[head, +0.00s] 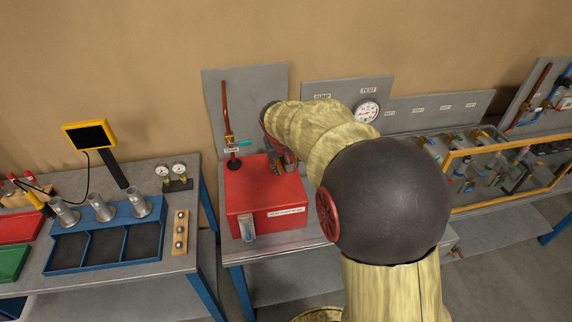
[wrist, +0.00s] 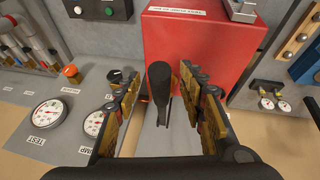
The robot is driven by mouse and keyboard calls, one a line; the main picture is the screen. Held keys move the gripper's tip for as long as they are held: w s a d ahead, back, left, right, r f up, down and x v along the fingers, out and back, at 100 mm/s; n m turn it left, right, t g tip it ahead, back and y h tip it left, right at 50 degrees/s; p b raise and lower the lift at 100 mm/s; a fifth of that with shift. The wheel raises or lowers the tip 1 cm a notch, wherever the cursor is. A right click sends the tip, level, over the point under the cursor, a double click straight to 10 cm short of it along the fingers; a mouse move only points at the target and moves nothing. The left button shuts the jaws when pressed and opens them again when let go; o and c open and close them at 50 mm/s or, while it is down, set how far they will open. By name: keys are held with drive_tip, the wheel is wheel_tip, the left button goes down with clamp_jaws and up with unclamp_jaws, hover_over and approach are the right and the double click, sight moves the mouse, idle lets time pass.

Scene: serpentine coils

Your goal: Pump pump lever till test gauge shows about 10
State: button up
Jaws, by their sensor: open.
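The pump lever (wrist: 159,78) is a dark upright handle with a rounded grip, in the middle of the wrist view in front of the red pump box (wrist: 200,48). My gripper (wrist: 160,88) is open, with one finger on each side of the lever. I cannot tell whether either finger touches it. In the head view my arm hides the lever, and my gripper (head: 279,163) shows only partly beside the red box (head: 255,200). The round white test gauge (head: 367,111) is on the grey back panel. It also shows in the wrist view (wrist: 49,113); its needle is too small to read surely.
A second gauge (wrist: 93,123), partly hidden, sits beside the test gauge. A copper pipe with a teal-handled valve (head: 243,143) rises behind the box. A blue tray (head: 101,268) with metal cylinders stands on the left bench. A yellow-framed case (head: 450,165) is at right.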

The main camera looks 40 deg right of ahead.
drive_tip(key=shift+x, duration=1.15)
drive_tip(key=shift+c, duration=1.1)
drive_tip(key=c, duration=0.7)
clamp_jaws()
